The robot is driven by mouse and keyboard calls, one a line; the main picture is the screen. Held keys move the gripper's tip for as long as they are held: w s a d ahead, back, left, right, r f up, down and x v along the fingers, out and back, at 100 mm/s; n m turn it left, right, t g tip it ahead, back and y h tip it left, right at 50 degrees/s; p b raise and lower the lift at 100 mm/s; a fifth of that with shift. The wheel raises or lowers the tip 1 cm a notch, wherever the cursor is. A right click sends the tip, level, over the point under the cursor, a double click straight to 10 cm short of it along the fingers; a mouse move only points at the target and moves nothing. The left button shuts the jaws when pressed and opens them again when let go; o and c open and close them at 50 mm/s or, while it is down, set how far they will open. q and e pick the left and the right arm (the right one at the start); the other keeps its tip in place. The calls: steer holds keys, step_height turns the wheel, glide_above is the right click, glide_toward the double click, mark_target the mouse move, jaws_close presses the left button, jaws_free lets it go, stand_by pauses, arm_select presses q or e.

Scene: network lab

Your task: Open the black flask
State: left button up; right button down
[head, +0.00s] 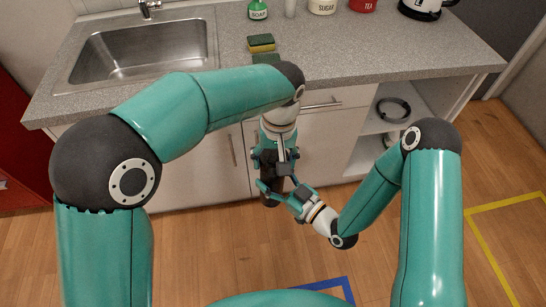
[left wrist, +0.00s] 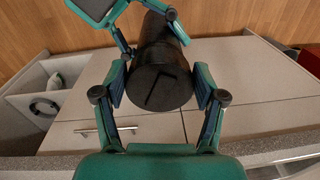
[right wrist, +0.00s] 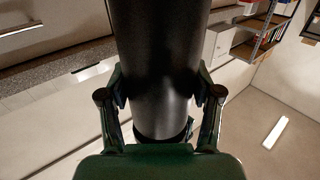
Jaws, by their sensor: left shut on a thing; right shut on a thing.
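The black flask (head: 270,196) is held in the air in front of the counter, mostly hidden by my grippers in the head view. My left gripper (head: 276,160) comes down from above. In the left wrist view its fingers are shut on the flask's round top end (left wrist: 160,86), which bears a thin line mark. My right gripper (head: 284,190) comes from the lower right. In the right wrist view its fingers are shut on the smooth black body of the flask (right wrist: 160,62). I cannot make out a gap between lid and body.
The grey counter (head: 360,55) with a sink (head: 150,55) is behind the grippers. A sponge (head: 261,43), soap bottle (head: 258,10), canisters (head: 322,5) and a kettle (head: 422,8) stand on it. The wooden floor is free.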

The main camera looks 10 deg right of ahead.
arm_select(q)
steer(key=n, duration=0.7)
steer(key=shift+w+d, duration=0.15)
steer(key=shift+w, duration=0.1)
steer(key=n, duration=0.4)
steer(key=shift+d, duration=0.2)
steer(key=n, duration=0.4)
steer(key=shift+d, duration=0.15)
steer(key=shift+w+r, duration=0.1)
steer(key=shift+r, duration=0.15)
steer(key=shift+r, duration=0.95)
